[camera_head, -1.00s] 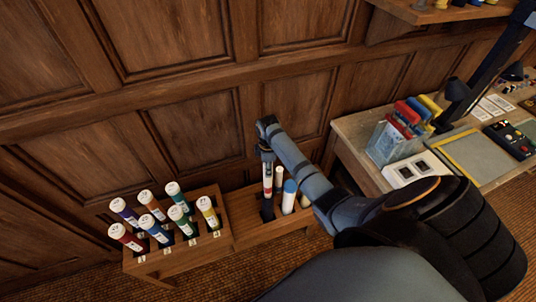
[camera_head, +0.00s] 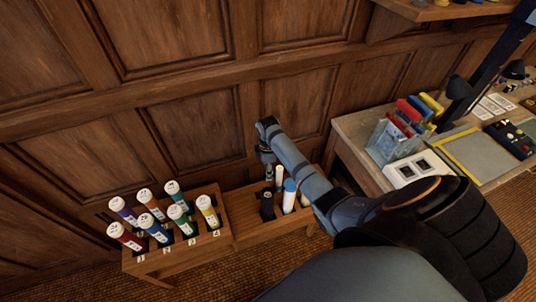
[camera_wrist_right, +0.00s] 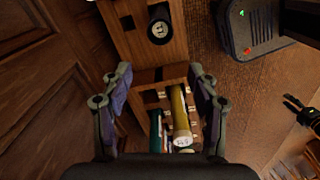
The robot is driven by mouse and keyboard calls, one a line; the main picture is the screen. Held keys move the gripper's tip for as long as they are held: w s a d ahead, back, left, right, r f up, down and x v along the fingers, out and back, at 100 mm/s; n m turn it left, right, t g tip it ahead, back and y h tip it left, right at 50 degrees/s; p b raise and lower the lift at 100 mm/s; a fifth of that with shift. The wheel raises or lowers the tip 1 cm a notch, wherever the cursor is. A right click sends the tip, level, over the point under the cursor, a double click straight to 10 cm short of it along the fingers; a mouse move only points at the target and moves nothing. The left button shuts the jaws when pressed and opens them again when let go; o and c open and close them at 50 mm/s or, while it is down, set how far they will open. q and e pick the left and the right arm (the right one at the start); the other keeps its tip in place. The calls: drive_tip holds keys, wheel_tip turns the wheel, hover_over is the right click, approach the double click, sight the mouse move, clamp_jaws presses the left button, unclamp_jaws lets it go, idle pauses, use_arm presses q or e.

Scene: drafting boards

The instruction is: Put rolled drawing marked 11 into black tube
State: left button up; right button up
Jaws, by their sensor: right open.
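The black tube (camera_head: 267,209) stands upright in the right part of the low wooden rack in the head view. In the right wrist view the black tube (camera_wrist_right: 159,13) shows a pale, marked round end (camera_wrist_right: 160,29) inside its mouth, low in the tube; I cannot read the number. My right gripper (camera_wrist_right: 158,72) is open and empty; in the head view the gripper (camera_head: 268,168) is above the black tube. A yellow rolled drawing (camera_wrist_right: 180,112) stands in the rack beyond the fingers in the wrist view.
Several coloured rolled drawings stand in the left rack section (camera_head: 170,258). A desk (camera_head: 355,150) is at the right; the panelled wall (camera_head: 200,130) is close behind.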

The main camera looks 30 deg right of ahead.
drive_tip(key=shift+r, duration=0.1)
wheel_tip(320, 180, up, 12)
idle(1.3)
drive_tip(key=s+f+m+b, duration=0.25)
drive_tip(key=s+f, duration=0.35)
drive_tip(key=f, duration=1)
drive_tip(key=s+f+m+b, duration=0.1)
drive_tip(key=s+f+m, duration=0.4)
drive_tip(key=f, duration=1.2)
drive_tip(key=s+a+f+m, duration=0.1)
drive_tip(key=s+f, duration=0.4)
drive_tip(key=s, duration=0.5)
drive_tip(key=s+a+f+m+b, duration=0.1)
drive_tip(key=s+f+m, duration=0.1)
drive_tip(key=s+f, duration=0.4)
drive_tip(key=s+a+f+m+t+b, duration=0.1)
drive_tip(key=s+f, duration=0.5)
drive_tip(key=s, duration=0.8)
drive_tip(key=shift+s+a+h, duration=0.3)
drive_tip(key=shift+a+h, duration=0.1)
drive_tip(key=shift+a, duration=0.1)
